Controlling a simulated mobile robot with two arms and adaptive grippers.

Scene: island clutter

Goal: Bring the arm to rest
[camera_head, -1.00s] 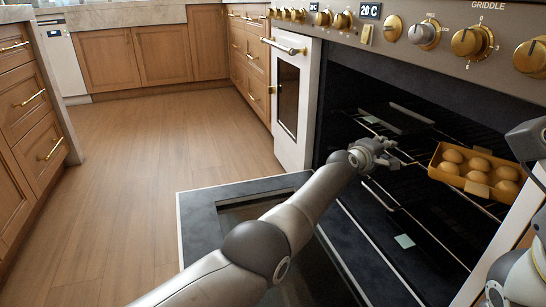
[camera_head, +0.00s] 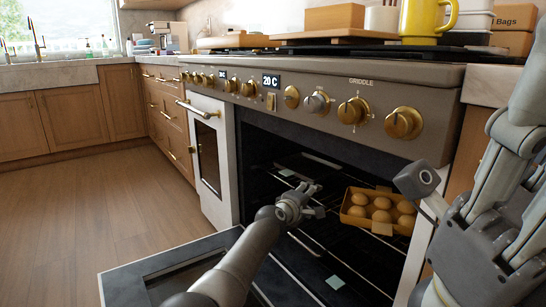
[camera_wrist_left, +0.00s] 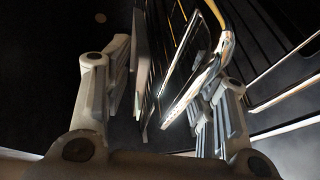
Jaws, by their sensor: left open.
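My left arm reaches from the bottom of the head view over the open oven door (camera_head: 165,272). My left gripper (camera_head: 314,201) is open at the oven's mouth, above the wire rack and left of the egg tray. In the left wrist view its fingers stand apart around the left gripper's gap (camera_wrist_left: 165,85), with dark interior and bright rack wires (camera_wrist_left: 285,80) beyond. I cannot tell whether a finger touches the wires. My right gripper (camera_head: 500,180) is raised large and close at the right edge; its fingers overlap, so its opening is unclear.
A tan tray (camera_head: 382,228) of several brown eggs sits on the oven rack, close right of my left gripper. The range front (camera_head: 330,105) with brass knobs stands above. A yellow mug (camera_head: 428,18) and boxes stand on top. The floor (camera_head: 70,215) at left is clear.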

